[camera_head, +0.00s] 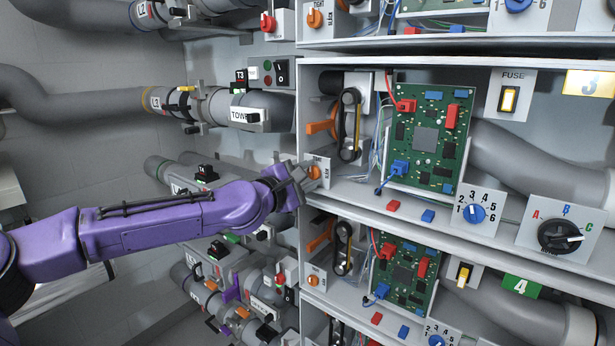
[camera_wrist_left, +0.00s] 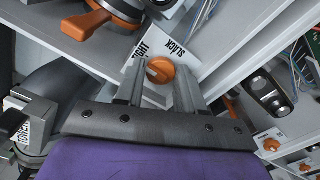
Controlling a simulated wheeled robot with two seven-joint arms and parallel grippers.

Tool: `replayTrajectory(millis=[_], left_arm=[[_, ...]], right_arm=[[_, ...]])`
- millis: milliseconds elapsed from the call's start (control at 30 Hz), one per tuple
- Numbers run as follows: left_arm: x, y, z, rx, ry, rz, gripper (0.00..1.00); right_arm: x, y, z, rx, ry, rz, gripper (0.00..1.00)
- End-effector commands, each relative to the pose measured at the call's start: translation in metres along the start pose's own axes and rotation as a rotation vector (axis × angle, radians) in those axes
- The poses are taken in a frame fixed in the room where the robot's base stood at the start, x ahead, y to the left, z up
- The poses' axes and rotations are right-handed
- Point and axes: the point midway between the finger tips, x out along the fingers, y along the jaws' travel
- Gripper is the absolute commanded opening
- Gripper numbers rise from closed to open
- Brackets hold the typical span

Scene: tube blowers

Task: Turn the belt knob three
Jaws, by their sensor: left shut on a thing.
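The belt knob (camera_head: 314,172) is small, round and orange, on a white plate (camera_head: 323,166) marked TIGHT and SLACK at the left front edge of the bay with the yellow 3 label (camera_head: 590,83). My left gripper (camera_head: 303,174) reaches it from the left and is shut on it. In the left wrist view the knob (camera_wrist_left: 161,70) shows between the two fingers of the gripper (camera_wrist_left: 160,85), with TIGHT to its left and SLACK to its upper right. The black belt (camera_head: 349,124) and an orange lever (camera_head: 322,126) are above the knob. My right gripper is not in view.
Similar bays lie above and below, with another orange knob (camera_head: 313,281) below. Grey pipes (camera_head: 210,103) and valves crowd the left side behind my arm. Bay 3 also holds a green circuit board (camera_head: 426,140), a blue dial (camera_head: 473,213) and a black dial (camera_head: 559,237).

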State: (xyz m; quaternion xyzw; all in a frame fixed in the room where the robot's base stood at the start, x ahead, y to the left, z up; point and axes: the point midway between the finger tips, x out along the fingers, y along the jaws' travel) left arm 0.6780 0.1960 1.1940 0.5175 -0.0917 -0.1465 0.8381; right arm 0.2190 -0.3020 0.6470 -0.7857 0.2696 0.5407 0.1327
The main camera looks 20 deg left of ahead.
Motion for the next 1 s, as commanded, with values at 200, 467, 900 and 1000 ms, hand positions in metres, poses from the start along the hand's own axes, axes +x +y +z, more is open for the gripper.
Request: replayTrajectory(millis=[200,467,900,1000], left_arm=[[0.000,-0.009,-0.002,0.000,0.001,-0.015,0.46],[0.000,-0.006,-0.001,0.000,0.001,-0.010,0.46],[-0.012,-0.002,-0.001,0.001,0.000,-0.002,0.46],[-0.035,-0.002,-0.001,0.000,-0.001,0.000,0.46]], right_arm=[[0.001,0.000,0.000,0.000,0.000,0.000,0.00],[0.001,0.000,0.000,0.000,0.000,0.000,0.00],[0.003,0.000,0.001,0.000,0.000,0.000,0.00],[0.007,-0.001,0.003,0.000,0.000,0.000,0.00]])
